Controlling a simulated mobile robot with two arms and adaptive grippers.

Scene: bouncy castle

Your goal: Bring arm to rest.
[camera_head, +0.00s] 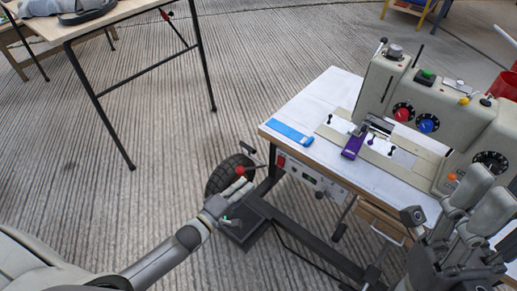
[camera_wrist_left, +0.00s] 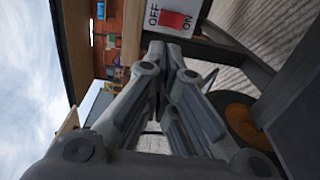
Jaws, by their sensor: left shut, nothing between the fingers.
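My left arm comes in from the lower left in the head view. Its gripper (camera_head: 240,188) is in the air beside the front of the sewing machine table, near the black wheel (camera_head: 228,176). In the left wrist view its fingers (camera_wrist_left: 167,48) come together with nothing between them, in front of a red ON/OFF switch (camera_wrist_left: 174,20). My right gripper (camera_head: 482,200) stands at the lower right of the head view, in front of the table's right part. Its fingers point up; whether they are open or shut is unclear.
The white table (camera_head: 300,100) carries a beige sewing machine (camera_head: 428,105), a blue strip (camera_head: 291,132) and a purple piece (camera_head: 353,146). Another table (camera_head: 110,18) stands at the upper left. A red bucket (camera_head: 507,85) is at the right edge. Grey ribbed floor between the tables is clear.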

